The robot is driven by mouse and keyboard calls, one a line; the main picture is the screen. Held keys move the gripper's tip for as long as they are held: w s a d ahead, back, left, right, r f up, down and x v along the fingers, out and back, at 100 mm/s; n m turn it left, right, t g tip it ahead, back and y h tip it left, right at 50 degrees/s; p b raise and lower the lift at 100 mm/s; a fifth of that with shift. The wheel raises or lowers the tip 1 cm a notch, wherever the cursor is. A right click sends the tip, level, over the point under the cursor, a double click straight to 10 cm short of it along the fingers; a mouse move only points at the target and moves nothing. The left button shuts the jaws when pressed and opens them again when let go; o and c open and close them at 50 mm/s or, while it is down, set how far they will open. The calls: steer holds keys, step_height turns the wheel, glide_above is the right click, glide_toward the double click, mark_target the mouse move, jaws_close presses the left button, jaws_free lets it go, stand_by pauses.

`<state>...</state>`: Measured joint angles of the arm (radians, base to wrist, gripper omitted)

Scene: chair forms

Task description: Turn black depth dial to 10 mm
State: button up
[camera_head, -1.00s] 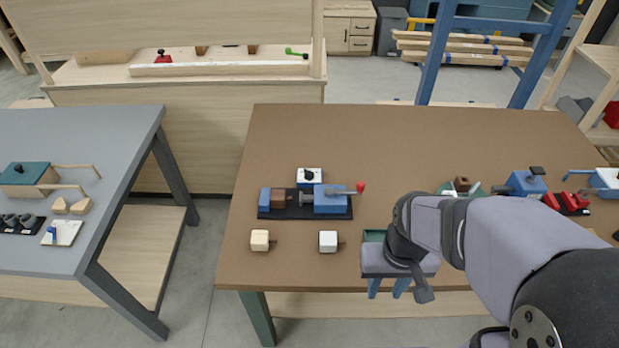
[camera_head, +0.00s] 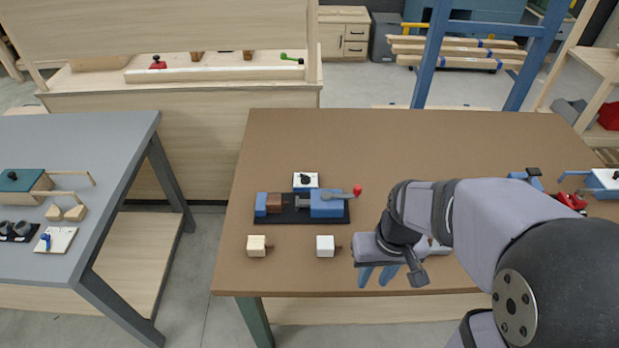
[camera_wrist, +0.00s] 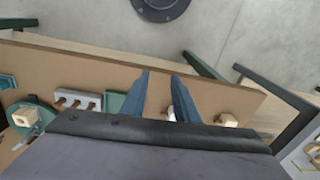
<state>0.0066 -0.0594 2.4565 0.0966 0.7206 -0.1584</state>
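A small white block with a black dial on top (camera_head: 305,180) stands on the brown table (camera_head: 420,140), behind a blue clamp fixture on a black base. The dial's marks are too small to read. My gripper (camera_head: 377,276) is near the table's front edge, to the right of and nearer than the dial, and is not touching it. In the wrist view its two blue fingers (camera_wrist: 160,76) stand apart, with nothing held between them. I cannot make out the dial in the wrist view.
The blue clamp fixture (camera_head: 327,204) has a red-knobbed lever and lies in front of the dial. A cream block (camera_head: 256,246) and a white block (camera_head: 324,246) stand near the front edge. A grey table (camera_head: 110,150) is at left.

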steer(key=w+a+f+n+t+y+b, duration=0.1)
steer(key=w+a+f+n+y+b, duration=0.15)
steer(key=w, duration=0.85)
steer(key=w+a+f+n+t+y+b, duration=0.1)
steer(key=w+a+n+t+b, duration=0.2)
steer(key=w, duration=0.7)
steer(key=n+t+y+b, duration=0.1)
steer(key=n+y+b, duration=0.1)
steer(key=n+y, duration=0.15)
glide_toward(308, 177)
steer(key=a+h, duration=0.1)
steer(key=shift+p+x, duration=1.1)
steer(key=shift+x, duration=2.7)
steer(key=shift+w+r, duration=0.1)
jaws_close()
